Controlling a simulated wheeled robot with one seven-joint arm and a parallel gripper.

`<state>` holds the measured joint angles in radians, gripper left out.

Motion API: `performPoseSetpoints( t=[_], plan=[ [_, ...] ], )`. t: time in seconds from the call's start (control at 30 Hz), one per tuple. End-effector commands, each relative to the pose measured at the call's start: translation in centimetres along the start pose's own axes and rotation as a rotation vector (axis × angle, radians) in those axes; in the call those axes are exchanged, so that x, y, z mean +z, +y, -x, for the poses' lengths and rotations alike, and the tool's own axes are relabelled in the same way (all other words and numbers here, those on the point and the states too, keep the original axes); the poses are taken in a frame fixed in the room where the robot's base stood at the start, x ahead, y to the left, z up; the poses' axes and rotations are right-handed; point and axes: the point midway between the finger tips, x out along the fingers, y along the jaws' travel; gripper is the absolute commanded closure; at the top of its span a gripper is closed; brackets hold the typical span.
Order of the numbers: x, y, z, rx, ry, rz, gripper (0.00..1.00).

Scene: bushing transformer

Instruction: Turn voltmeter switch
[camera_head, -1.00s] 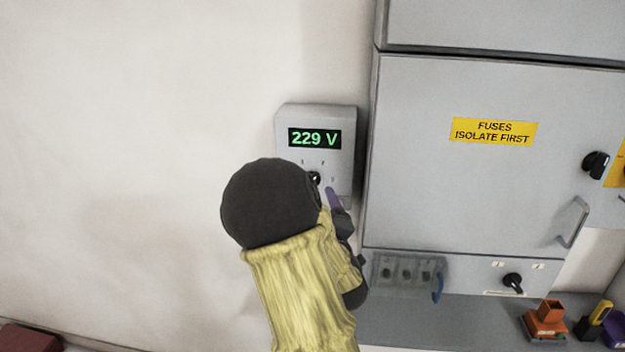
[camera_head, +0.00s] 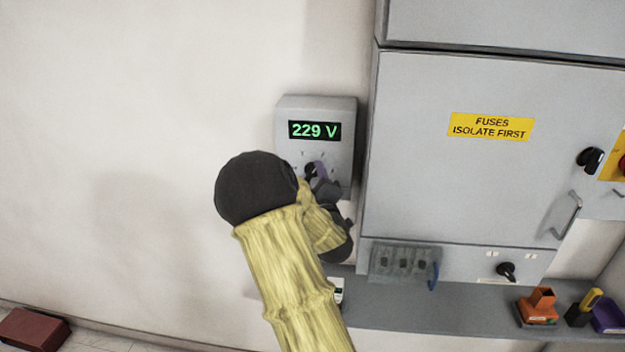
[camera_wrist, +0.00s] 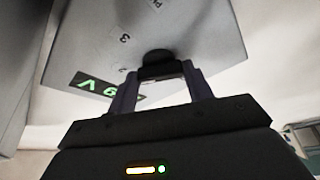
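The voltmeter (camera_head: 345,112) is a grey box on the wall, reading 229 V in green. Its black switch knob (camera_head: 309,171) shows below the display, partly hidden by my gripper (camera_head: 318,172). In the wrist view the knob (camera_wrist: 158,66) sits between the two purple-grey fingertips of my gripper (camera_wrist: 160,76). The fingers are spread to either side of it. Whether they touch it I cannot tell. The voltmeter's face (camera_wrist: 200,35) appears upside down there, with part of the display covered by a finger.
A large grey cabinet (camera_head: 420,180) with a yellow fuses label stands close to the voltmeter's right. Below it a grey shelf (camera_head: 440,310) holds an orange item (camera_head: 538,307) and other small things. The wall (camera_head: 120,120) to the left is clear.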

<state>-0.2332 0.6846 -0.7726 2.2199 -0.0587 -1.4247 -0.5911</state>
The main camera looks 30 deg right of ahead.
Motion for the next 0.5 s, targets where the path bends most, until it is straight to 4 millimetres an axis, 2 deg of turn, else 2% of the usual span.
performPoseSetpoints(
  t=[0.07,0.1,0.5],
  plan=[
    [-0.02,-0.06,0.02,-0.002,0.0,0.0,0.72],
    [-0.49,-0.26,0.14,-0.002,0.001,-0.002,0.72],
    [0.06,-0.41,0.05,0.015,0.003,-0.042,0.72]
  ],
)
